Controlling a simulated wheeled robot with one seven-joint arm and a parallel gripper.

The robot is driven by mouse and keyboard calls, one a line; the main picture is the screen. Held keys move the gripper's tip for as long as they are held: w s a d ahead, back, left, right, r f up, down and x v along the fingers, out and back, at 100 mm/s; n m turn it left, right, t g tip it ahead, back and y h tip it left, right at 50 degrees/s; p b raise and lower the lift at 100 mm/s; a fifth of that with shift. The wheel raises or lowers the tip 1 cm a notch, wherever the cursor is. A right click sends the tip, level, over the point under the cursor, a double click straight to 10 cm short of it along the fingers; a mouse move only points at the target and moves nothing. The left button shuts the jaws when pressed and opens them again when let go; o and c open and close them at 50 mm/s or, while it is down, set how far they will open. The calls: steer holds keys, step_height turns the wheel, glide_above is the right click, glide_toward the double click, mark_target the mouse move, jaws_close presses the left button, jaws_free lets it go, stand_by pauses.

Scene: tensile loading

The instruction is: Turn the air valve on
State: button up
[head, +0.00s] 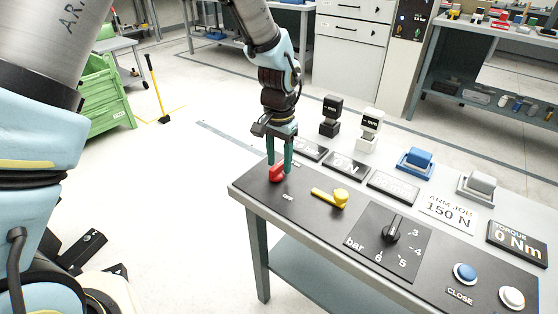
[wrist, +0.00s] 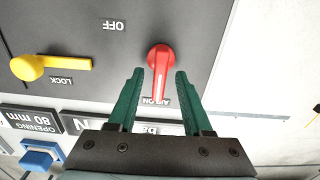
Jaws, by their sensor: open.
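The red valve handle (head: 276,173) is at the left end of the dark bench panel; it also shows in the wrist view (wrist: 160,62). Its narrow end points at and partly covers the label "AIR ON" (wrist: 147,101). The label "OFF" (wrist: 114,26) lies off to the side of the handle's round end. My gripper (head: 279,169) is open, pointing down over the handle. In the wrist view its green fingers (wrist: 160,74) stand on either side of the handle's arm, with a gap visible on both sides.
A yellow lever (head: 333,197) marked LOCK in the wrist view sits beside the red handle. A black pressure knob (head: 391,231), blue button (head: 465,272) and white button (head: 511,297) follow along the panel. Display blocks (head: 345,164) stand behind. Open floor lies left of the bench.

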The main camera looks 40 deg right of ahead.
mark_target(279, 163)
step_height(279, 163, up, 11)
steer(key=b, duration=0.1)
steer(key=shift+f, duration=0.2)
stand_by(0.5)
steer(key=w+a+r+n, duration=0.1)
steer(key=w+a+n, duration=0.3)
steer(key=a, duration=0.6)
steer(key=w+a+r+n, duration=0.1)
steer(key=w+a+n, duration=0.1)
steer(key=w+a, duration=0.6)
steer(key=s+a+n+p, duration=0.1)
steer(key=s+a+n, duration=0.1)
steer(key=a, duration=1)
steer(key=s+a+n+t+p, duration=0.1)
steer(key=a+n, duration=0.4)
steer(key=a, duration=0.7)
steer(key=shift+s+a+n+t, duration=0.15)
steer(key=shift+s+n+t, duration=0.15)
steer(key=shift+s, duration=0.5)
